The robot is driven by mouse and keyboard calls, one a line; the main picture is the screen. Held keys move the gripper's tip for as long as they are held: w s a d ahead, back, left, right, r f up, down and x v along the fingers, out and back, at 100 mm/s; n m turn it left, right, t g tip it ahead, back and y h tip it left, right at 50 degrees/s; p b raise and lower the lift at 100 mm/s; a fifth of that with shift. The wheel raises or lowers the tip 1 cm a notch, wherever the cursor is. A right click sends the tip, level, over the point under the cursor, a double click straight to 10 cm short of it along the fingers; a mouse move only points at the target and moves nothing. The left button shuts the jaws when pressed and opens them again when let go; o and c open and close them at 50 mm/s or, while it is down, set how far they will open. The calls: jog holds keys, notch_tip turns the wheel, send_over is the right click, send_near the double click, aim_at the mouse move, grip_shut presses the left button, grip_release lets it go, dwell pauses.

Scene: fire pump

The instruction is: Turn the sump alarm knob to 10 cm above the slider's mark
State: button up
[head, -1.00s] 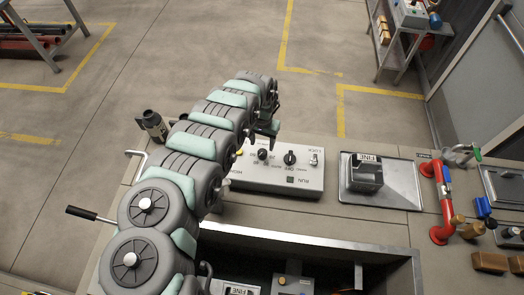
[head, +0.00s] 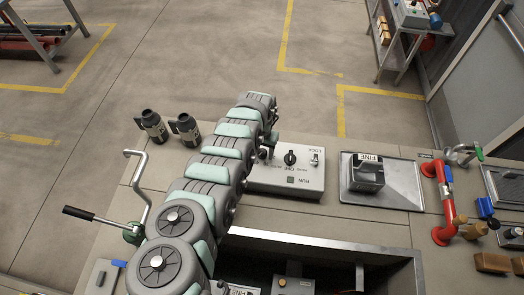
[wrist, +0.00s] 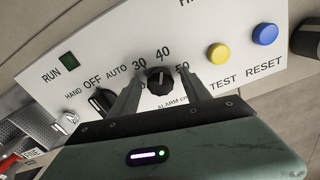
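The alarm knob (wrist: 160,82) is black and round, on a white panel above the print "ALARM cm", with 30, 40 and 50 around it. A small pale mark on its top seems to point toward 40. My gripper (wrist: 166,76) is open, with one finger on each side of the knob. I cannot tell whether the fingers touch it. The lower part of the scale is hidden by the fingers and gripper body. The control box (head: 287,178) shows in the head view, its left part covered by my arm. I cannot make out the slider in these frames.
The OFF/AUTO switch (wrist: 103,100) is close left of my gripper. The yellow TEST button (wrist: 218,54) and blue RESET button (wrist: 264,34) are to the right. In the head view, a FINE-marked box (head: 364,174) stands on a metal plate right of the control box.

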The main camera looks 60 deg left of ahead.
grip_shut()
dwell(0.4)
jog(key=shift+n+p, duration=0.3)
jog(key=shift+w+n+p, duration=0.1)
jog(key=shift+n+p, duration=0.2)
jog(key=shift+n, duration=0.2)
jog(key=shift+d+n, duration=0.1)
jog(key=shift+n, duration=1)
jog(key=n, duration=0.3)
jog(key=shift+w+n, duration=0.1)
jog(key=shift+n, duration=0.2)
jog(key=shift+n+b, duration=0.7)
jog(key=shift+n, duration=1.5)
jog(key=shift+o, duration=0.4)
grip_release()
